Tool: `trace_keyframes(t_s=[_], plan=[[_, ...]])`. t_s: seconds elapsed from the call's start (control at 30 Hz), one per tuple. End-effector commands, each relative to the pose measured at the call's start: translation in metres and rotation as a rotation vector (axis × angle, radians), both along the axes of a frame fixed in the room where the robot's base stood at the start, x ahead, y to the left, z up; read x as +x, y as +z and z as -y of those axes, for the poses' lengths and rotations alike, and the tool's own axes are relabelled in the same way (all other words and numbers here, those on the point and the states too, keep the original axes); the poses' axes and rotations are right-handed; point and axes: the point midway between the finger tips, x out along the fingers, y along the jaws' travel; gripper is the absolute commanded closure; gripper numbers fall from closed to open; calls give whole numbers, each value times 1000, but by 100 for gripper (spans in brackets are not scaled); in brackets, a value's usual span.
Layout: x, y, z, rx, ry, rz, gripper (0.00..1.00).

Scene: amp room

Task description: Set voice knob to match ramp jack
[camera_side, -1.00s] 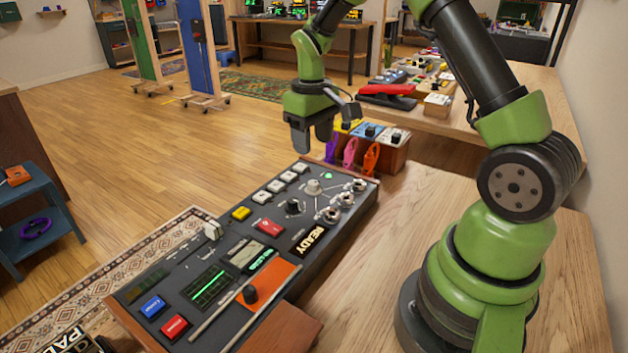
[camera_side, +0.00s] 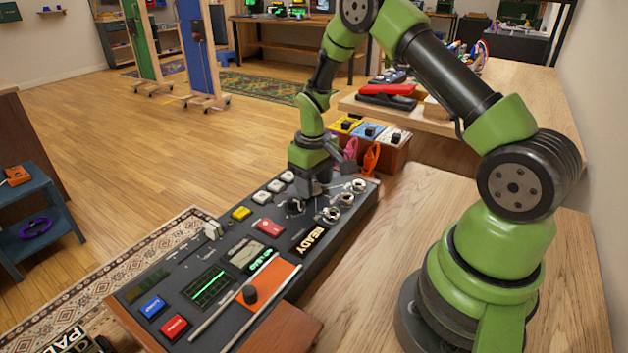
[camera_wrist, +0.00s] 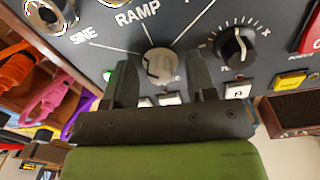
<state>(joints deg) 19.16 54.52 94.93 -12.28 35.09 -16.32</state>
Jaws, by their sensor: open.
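The pale voice knob (camera_wrist: 160,65) sits on the dark console panel, with lines fanning from it toward the jacks. Its pointer direction is hard to tell. The RAMP label (camera_wrist: 138,14) is above it in the wrist view; SINE is to the left, beside a metal jack (camera_wrist: 50,14). Which jack belongs to RAMP is not clear in the side view, where a row of metal jacks (camera_side: 346,199) shows. My gripper (camera_wrist: 163,75) is open, its fingers on either side of the knob; contact cannot be told. In the side view my gripper (camera_side: 312,187) hides the knob.
A black knob (camera_wrist: 237,47) stands close to the right finger in the wrist view. White buttons (camera_side: 275,186), a yellow button (camera_side: 241,213) and a red button (camera_side: 270,228) are nearby. Colored clips (camera_side: 371,158) hang on a wooden box beyond the console.

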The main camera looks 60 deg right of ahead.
Motion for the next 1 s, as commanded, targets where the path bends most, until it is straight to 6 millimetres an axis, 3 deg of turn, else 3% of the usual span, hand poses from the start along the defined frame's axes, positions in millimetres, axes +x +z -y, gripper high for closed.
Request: trace_keyframes(t_s=[0.03,0.23,0.63,1.0], plan=[[0,0,0,0,0,0,51],[0,0,0,0,0,0,97],[0,1,0,0,-61,0,98],[1,1,-1,-1,-336,0,98]])
